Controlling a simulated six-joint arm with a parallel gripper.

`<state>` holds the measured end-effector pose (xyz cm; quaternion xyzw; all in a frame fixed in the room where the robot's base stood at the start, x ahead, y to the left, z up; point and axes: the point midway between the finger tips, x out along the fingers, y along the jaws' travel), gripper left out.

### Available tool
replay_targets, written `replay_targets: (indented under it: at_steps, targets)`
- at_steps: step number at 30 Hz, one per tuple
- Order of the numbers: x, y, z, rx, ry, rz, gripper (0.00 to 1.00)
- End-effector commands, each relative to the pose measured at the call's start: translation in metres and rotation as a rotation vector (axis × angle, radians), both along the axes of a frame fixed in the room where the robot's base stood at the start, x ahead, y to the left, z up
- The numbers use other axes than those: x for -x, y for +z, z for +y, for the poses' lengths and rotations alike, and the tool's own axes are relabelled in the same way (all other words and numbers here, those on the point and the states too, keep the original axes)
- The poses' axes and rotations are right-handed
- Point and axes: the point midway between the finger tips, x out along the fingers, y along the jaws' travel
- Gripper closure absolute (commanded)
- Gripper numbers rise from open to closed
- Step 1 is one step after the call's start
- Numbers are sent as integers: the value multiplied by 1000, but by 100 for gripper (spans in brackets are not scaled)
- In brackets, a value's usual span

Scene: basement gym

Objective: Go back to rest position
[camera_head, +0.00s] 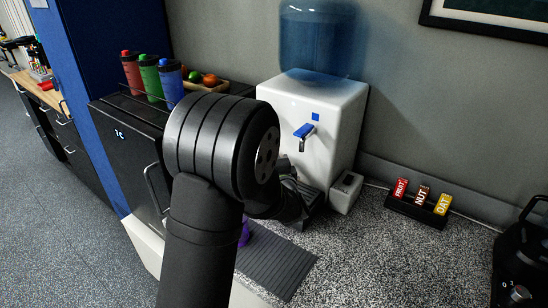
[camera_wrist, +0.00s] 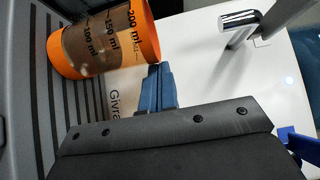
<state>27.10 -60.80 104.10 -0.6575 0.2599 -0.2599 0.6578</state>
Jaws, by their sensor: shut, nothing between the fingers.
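My gripper (camera_wrist: 156,80) shows in the wrist view with its blue-grey fingers shut and empty. Its tip is close beside a clear measuring cup (camera_wrist: 92,42) with orange rims and ml marks; I cannot tell whether they touch. The cup is on a dark ribbed surface at the white water dispenser (camera_head: 312,115). In the head view my arm hides the gripper and the cup.
A metal spout (camera_wrist: 240,20) and blue lever (camera_wrist: 300,145) are near the gripper. Red (camera_head: 131,72), green (camera_head: 151,78) and blue (camera_head: 171,82) bottles stand left. A bar rack (camera_head: 410,208) is right; something purple (camera_head: 244,233) shows behind my arm.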

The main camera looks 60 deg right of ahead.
Motion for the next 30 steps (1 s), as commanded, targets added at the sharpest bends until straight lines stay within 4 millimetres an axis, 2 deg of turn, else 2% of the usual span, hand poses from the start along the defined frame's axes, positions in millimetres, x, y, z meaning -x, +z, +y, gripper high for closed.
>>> replay_targets:
  at_steps: [7, 13, 19, 30]
  targets:
    - [37, 1, 33, 0, -3, 0, 100]
    - [57, 0, 53, 0, -1, 1, 100]
    - [63, 0, 60, 1, 0, 1, 100]
    - [59, 0, 57, 0, 2, 1, 100]
